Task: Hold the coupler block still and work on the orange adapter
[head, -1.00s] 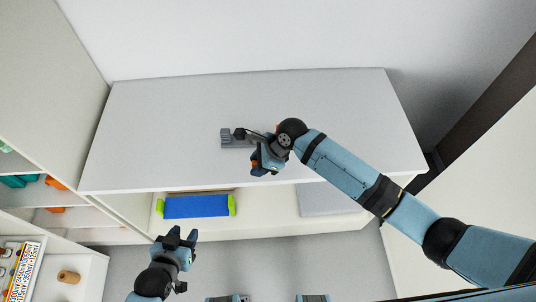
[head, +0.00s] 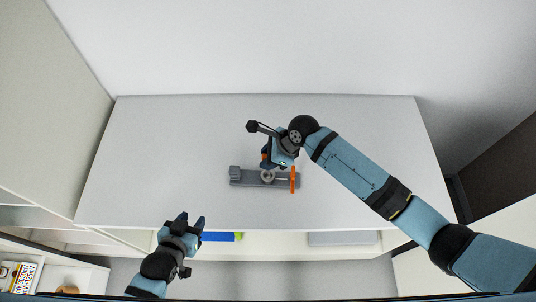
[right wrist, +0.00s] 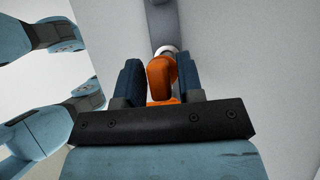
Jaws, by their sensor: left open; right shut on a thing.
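The grey coupler block (head: 252,181) lies on the table, long side left to right, with a round metal ring (head: 268,176) on it. An orange bar (head: 293,180) stands across its right end. My right gripper (head: 267,162) is just behind the block, over its middle. In the right wrist view its dark fingers (right wrist: 160,72) are shut on an orange piece (right wrist: 161,76), probably the adapter, with a pale ring (right wrist: 166,50) beyond it. The fingers hide part of it. My left gripper (head: 190,220) is open and empty at the table's front edge, apart from the block.
The grey tabletop (head: 160,150) is clear to the left and right of the block. A white wall stands behind the table.

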